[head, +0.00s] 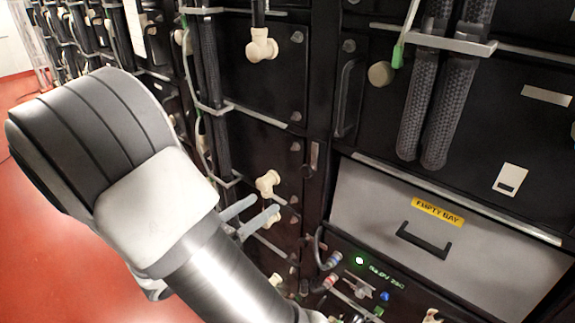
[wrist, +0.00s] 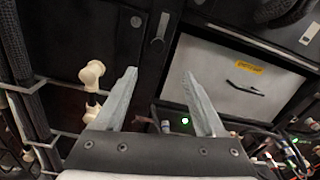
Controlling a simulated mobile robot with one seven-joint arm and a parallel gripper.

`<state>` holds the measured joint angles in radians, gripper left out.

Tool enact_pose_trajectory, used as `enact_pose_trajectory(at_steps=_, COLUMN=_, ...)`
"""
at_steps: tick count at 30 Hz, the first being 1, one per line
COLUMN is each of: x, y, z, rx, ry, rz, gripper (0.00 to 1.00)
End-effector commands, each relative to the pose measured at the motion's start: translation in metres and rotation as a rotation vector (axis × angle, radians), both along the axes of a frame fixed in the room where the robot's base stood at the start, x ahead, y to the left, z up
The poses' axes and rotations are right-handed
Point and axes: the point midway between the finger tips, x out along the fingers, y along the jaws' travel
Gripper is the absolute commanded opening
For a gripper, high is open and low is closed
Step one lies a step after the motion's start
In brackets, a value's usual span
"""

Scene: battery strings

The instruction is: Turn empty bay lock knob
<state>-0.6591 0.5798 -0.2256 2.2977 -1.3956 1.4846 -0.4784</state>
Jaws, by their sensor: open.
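The empty bay is a light grey drawer front (head: 370,215) with a yellow "EMPTY BAY" label (head: 438,211) and a dark handle (head: 423,241). It also shows at the right in the wrist view (wrist: 210,72). A small upright latch (head: 314,156) on the dark post left of the bay may be the lock knob; I cannot tell for sure. A similar piece with a rounded lower end (wrist: 160,28) shows above my fingertips in the wrist view. My gripper (head: 263,205) is open and empty, left of the bay; both fingers (wrist: 160,72) point toward the post.
White pipe fittings (head: 262,45) stick out from the rack at left. Thick braided cables (head: 440,95) hang above the bay. Below it is a control panel with a green light (head: 359,260), connectors and wires. Red floor (head: 45,230) is open at left.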

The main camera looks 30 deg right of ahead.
Motion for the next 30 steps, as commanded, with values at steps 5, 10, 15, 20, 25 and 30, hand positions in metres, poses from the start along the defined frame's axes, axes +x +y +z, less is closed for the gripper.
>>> enact_pose_trajectory(at_steps=5, x=0.005, y=-0.005, z=0.0, rx=-0.015, ry=0.007, rz=0.011, gripper=0.72)
enact_pose_trajectory(at_steps=10, x=0.012, y=-0.031, z=0.001, rx=-0.014, ry=0.008, rz=0.007, gripper=0.72)
enact_pose_trajectory(at_steps=15, x=0.025, y=-0.067, z=0.001, rx=-0.014, ry=0.007, rz=0.006, gripper=0.72)
enact_pose_trajectory(at_steps=20, x=0.036, y=-0.1, z=0.001, rx=-0.013, ry=0.007, rz=0.006, gripper=0.72)
enact_pose_trajectory(at_steps=25, x=0.047, y=-0.132, z=0.001, rx=-0.013, ry=0.006, rz=0.006, gripper=0.72)
enact_pose_trajectory(at_steps=30, x=0.055, y=-0.153, z=0.0, rx=-0.011, ry=0.007, rz=0.008, gripper=0.72)
